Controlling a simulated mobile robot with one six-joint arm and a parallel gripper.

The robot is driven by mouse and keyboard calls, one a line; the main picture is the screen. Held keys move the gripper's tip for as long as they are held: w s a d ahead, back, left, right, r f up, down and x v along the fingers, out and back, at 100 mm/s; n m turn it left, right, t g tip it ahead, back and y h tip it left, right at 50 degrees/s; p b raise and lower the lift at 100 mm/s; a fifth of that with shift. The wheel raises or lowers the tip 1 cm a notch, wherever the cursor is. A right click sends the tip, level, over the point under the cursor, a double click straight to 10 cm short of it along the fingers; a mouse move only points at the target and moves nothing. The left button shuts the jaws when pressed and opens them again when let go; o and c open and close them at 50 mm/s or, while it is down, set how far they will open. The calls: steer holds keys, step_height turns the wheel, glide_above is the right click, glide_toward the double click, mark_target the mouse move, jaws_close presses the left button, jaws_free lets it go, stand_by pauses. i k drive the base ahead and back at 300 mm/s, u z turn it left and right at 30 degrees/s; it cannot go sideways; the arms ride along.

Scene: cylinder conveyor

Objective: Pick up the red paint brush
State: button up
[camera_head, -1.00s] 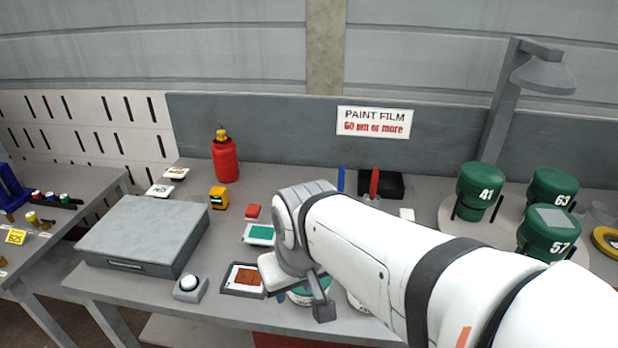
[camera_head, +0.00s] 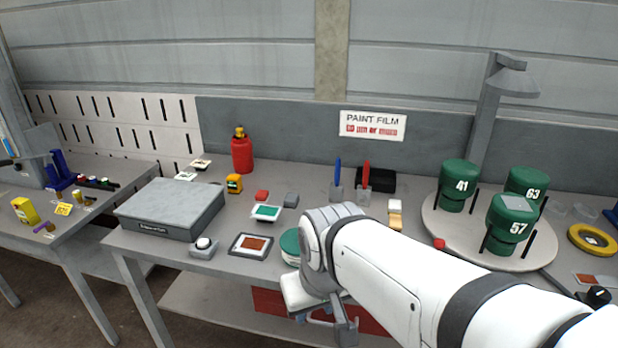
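The red paint brush (camera_head: 366,174) stands upright in a small holder on the bench, in front of a black box (camera_head: 382,181). A blue brush (camera_head: 337,172) stands upright in a similar holder just to its left. My gripper (camera_head: 338,322) is at the lower middle of the head view, at the front edge of the bench, nearer to me than the red brush and apart from it. My white arm reaches in from the lower right. The fingers are small and partly hidden, so I cannot tell whether they are open.
Green cans numbered 41, 63 and 57 (camera_head: 508,222) stand on a round tray (camera_head: 440,225) at the right. A red bottle (camera_head: 242,154), a grey case (camera_head: 172,207) and sample cards (camera_head: 266,213) occupy the left. A lamp (camera_head: 512,82) rises behind the cans.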

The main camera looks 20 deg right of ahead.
mark_target(366, 166)
steer(key=z, duration=0.15)
steer(key=i, duration=0.9)
steer(key=u, duration=0.05)
